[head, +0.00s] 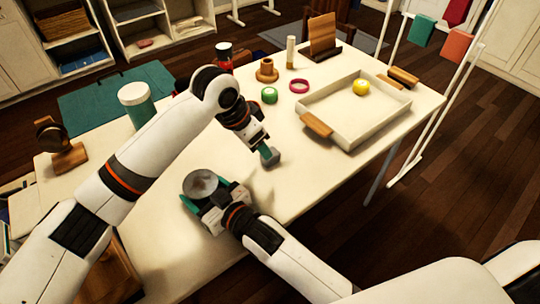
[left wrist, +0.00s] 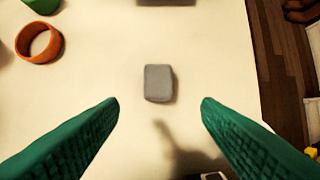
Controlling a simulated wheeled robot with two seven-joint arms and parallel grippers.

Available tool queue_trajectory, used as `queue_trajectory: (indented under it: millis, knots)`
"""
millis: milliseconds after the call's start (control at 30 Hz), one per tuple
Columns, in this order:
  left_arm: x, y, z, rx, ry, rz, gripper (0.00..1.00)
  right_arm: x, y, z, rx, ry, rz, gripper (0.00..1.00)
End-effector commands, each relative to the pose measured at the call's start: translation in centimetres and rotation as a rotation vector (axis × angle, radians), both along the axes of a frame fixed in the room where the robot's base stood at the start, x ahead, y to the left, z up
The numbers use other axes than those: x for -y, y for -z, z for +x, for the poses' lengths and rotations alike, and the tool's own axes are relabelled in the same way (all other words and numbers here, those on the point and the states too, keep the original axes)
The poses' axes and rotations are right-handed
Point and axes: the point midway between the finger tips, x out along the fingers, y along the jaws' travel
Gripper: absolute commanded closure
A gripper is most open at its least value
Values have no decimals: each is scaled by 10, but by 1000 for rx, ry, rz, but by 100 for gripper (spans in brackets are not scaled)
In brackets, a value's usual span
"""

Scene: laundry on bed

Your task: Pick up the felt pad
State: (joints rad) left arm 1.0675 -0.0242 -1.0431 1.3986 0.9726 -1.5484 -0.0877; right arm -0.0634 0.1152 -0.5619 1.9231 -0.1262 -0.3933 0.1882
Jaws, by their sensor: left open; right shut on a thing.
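The felt pad is a small grey rounded block (head: 272,163) lying on the white table. It also shows in the left wrist view (left wrist: 158,83), flat on the table, centred between the fingers and slightly beyond their tips. My left gripper (left wrist: 160,108) is open and empty with its green fingers on either side. In the head view my left gripper (head: 266,150) points down just above the pad, partly covering it. My right gripper (head: 212,192) is shut on a round grey dish-like object (head: 201,183) near the table's front edge.
A cream tray (head: 350,132) holding a yellow ball-like object (head: 361,87) stands to the right. A pink ring (head: 299,86), a green roll (head: 269,95) and a wooden piece (head: 267,71) lie behind the pad. A white-lidded jar (head: 137,102) stands left. Bare table surrounds the pad.

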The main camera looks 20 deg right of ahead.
Motion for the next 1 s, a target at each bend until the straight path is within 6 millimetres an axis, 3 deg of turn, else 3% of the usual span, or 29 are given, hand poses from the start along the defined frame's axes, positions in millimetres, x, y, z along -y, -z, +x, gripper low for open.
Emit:
queue_trajectory:
  millis: [600,900,1000]
  knots:
    - [33,62,13,-1,1,3,42,0,0,0,0,0,0,42]
    - [35,67,14,0,2,2,42,0,0,0,0,0,0,42]
    - [35,67,14,0,2,2,57,0,0,0,0,0,0,42]
